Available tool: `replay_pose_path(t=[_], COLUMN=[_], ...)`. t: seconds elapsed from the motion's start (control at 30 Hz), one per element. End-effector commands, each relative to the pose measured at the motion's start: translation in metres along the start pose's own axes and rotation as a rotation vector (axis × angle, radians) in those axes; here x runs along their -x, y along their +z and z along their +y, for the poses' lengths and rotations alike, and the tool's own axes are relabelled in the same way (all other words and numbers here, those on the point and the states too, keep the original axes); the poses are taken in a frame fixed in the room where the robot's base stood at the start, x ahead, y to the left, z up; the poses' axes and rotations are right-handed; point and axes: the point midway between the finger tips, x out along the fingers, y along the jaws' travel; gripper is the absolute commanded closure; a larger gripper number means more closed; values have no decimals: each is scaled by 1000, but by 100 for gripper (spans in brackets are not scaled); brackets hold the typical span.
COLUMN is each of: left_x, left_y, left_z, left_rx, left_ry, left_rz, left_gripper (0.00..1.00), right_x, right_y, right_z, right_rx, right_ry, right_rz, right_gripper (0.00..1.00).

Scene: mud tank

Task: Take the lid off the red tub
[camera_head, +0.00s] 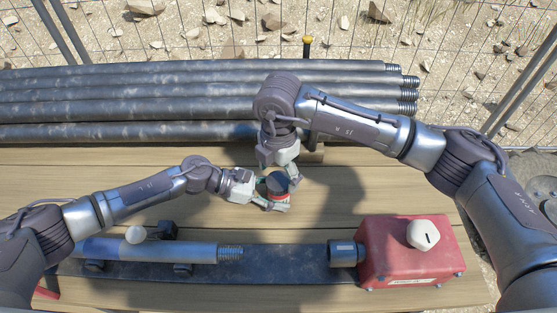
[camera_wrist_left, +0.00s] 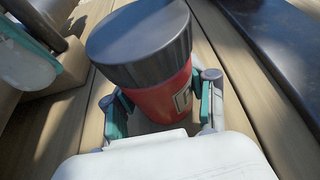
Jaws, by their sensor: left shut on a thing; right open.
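The red tub (camera_wrist_left: 168,98) stands on the wooden table, with a white label on its side. Its dark grey lid (camera_wrist_left: 140,42) sits on top; both also show in the head view, the lid (camera_head: 277,182) over the tub (camera_head: 262,189). My left gripper (camera_wrist_left: 160,103) is shut around the tub's body, one finger on each side, below the lid. My right gripper (camera_head: 279,168) is open and points down close to the lid on its far side. Part of it shows at the upper left of the left wrist view (camera_wrist_left: 25,62).
Several steel pipes (camera_head: 180,98) lie stacked behind. A wire fence stands beyond. The planks left and right of the tub are clear.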

Motion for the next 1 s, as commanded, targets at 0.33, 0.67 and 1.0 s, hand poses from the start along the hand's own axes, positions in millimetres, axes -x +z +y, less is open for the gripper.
replay_pose_path(t=[0.33, 0.67, 1.0], left_x=[0, -1, -1], left_y=[-2, -2, -2], left_z=[-1, -1, -2], left_rx=[2, 3, 3], left_ry=[-3, -3, -3], left_rz=[2, 2, 2], left_gripper=[100, 100, 100], right_x=[-21, -21, -21], right_y=[0, 0, 0], right_z=[0, 0, 0], right_rx=[1, 1, 31], right_ry=[0, 0, 1], right_rz=[-1, -1, -1], right_gripper=[19, 46, 82])
